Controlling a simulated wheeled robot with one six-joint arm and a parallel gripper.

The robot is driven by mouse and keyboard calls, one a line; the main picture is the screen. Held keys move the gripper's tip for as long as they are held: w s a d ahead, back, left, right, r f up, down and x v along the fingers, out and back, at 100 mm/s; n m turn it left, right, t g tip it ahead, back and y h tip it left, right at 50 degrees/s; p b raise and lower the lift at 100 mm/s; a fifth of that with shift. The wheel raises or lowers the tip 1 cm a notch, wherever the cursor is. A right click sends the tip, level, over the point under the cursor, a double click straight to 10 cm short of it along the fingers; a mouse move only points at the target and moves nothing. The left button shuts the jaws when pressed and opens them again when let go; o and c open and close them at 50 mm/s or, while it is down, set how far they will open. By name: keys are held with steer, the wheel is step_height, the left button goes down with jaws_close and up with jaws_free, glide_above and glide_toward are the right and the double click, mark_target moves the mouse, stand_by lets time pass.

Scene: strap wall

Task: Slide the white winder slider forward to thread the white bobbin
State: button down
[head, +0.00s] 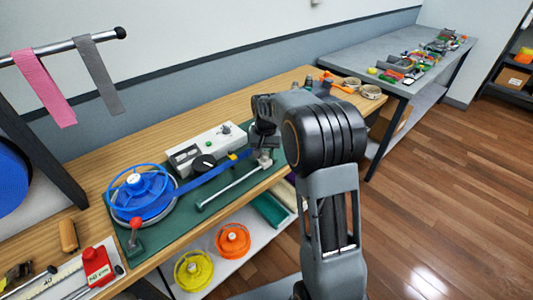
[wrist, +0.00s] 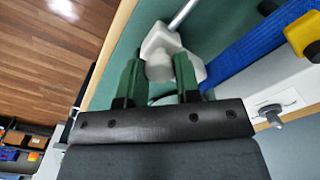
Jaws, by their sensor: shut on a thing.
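The white winder slider (wrist: 158,40) sits on a thin metal rod (wrist: 184,14) in the wrist view. My gripper (wrist: 158,76) has its two green fingers on either side of the slider's near part and is shut on it. In the head view my gripper (head: 264,146) reaches down over the right end of the rod, and the slider (head: 264,161) is partly hidden beneath it. A blue strap (head: 207,176) runs from the blue reel (head: 150,178) towards my gripper. I see no clearly white bobbin, only a white hub (head: 134,181) on the blue reel.
The winder stands on a green base (head: 190,213) on the wooden bench. A white control box (head: 210,143) is behind the strap. A red-knobbed lever (head: 135,224) is at front left. Orange (head: 232,240) and yellow (head: 193,270) spools lie on the shelf below.

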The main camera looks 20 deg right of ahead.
steer(key=shift+w+d, duration=0.1)
steer(key=shift+d, duration=0.2)
steer(key=c, duration=0.8)
jaws_free()
steer(key=shift+d, duration=0.25)
steer(key=shift+a, duration=0.15)
steer(key=shift+w+r, duration=0.1)
steer(key=shift+r, duration=0.15)
step_height(320, 180, up, 13)
steer(key=shift+r+p, duration=0.15)
steer(key=shift+p, duration=0.25)
